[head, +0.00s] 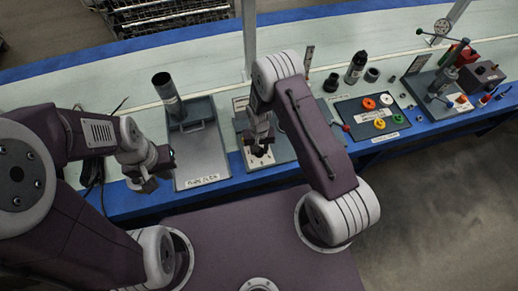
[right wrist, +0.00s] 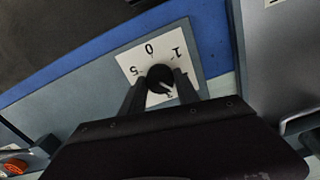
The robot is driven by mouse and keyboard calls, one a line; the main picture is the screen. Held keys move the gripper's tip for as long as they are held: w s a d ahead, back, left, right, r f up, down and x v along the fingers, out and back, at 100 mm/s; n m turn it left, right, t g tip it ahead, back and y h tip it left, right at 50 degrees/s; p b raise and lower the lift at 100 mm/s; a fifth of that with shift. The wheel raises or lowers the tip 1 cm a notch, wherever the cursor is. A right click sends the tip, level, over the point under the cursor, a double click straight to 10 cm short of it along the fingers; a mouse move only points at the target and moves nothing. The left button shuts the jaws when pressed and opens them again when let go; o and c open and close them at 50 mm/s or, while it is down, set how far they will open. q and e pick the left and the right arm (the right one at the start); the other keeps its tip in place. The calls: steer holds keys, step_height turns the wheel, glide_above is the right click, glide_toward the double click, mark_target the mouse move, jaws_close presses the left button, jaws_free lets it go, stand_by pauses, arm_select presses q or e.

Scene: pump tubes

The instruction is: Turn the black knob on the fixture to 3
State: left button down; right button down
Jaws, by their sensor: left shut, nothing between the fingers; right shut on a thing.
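The black knob (right wrist: 160,77) sits on a white dial plate (right wrist: 130,62) in the right wrist view. The numerals 5, 0 and 1 show around it, upside down. A pale pointer mark on the knob points to the lower right in this view, toward a partly covered numeral that I cannot read surely. My right gripper (right wrist: 160,90) is shut on the knob, one finger on each side. In the head view my right gripper (head: 260,147) reaches down over the fixture's dial plate (head: 262,161) and hides the knob. My left gripper (head: 150,178) is shut and empty, left of the grey tray.
A grey tray (head: 203,160) with a dark cylinder (head: 167,92) lies left of the fixture. Right of it are a dark board (head: 350,108) with coloured rings, black cylindrical parts (head: 356,66) and a gauge stand (head: 440,90). The blue table edge (head: 390,140) runs along the front.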

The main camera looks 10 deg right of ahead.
steer(key=m, duration=0.6)
steer(key=shift+w+r+m, duration=0.1)
steer(key=shift+m, duration=0.3)
stand_by(0.4)
steer(key=c, duration=0.9)
jaws_free()
step_height(320, 180, up, 9)
